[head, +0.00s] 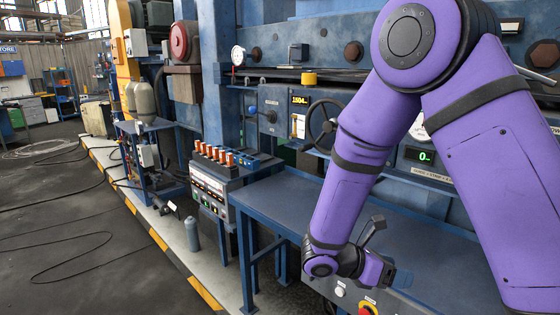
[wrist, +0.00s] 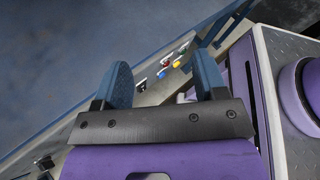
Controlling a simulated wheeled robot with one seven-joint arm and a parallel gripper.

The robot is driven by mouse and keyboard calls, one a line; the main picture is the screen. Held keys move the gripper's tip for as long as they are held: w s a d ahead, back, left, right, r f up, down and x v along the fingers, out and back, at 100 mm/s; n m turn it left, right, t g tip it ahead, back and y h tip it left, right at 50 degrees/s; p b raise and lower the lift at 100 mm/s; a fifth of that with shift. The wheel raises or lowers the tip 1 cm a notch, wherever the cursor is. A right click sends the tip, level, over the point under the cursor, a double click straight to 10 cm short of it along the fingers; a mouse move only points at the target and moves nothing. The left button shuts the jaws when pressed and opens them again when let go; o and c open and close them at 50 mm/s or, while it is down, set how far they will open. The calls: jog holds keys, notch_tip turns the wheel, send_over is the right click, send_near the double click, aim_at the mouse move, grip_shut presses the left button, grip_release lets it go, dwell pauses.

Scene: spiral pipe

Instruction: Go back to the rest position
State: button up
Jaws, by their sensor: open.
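My gripper (wrist: 165,88) shows in the wrist view with its two blue-padded fingers apart and nothing between them. It points down past the front edge of the blue workbench (wrist: 60,50). In the head view my purple arm reaches down over the right part of the workbench (head: 290,195). The gripper there is mostly hidden behind the wrist, near the bench's front edge and the control panel (head: 340,292) below it.
The front panel carries a white button (head: 340,292) and a red knob on a yellow ring (head: 368,306), close to my wrist. A black handwheel (head: 325,126) stands behind the bench. A control box with orange-topped switches (head: 215,170) stands left. The bench's left part is clear.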

jog(key=s+d+r+m+t+y, duration=0.2)
jog(key=s+r+m+y, duration=0.5)
jog(key=s+r+m, duration=0.2)
jog(key=s+d+r+m+t+y, duration=0.2)
jog(key=s+r+m+y, duration=0.5)
jog(key=r+m, duration=0.6)
jog(key=shift+s+d+r+t, duration=0.4)
jog(key=shift+s+d+r, duration=0.35)
jog(key=shift+s+r, duration=0.45)
jog(key=shift+w, duration=0.1)
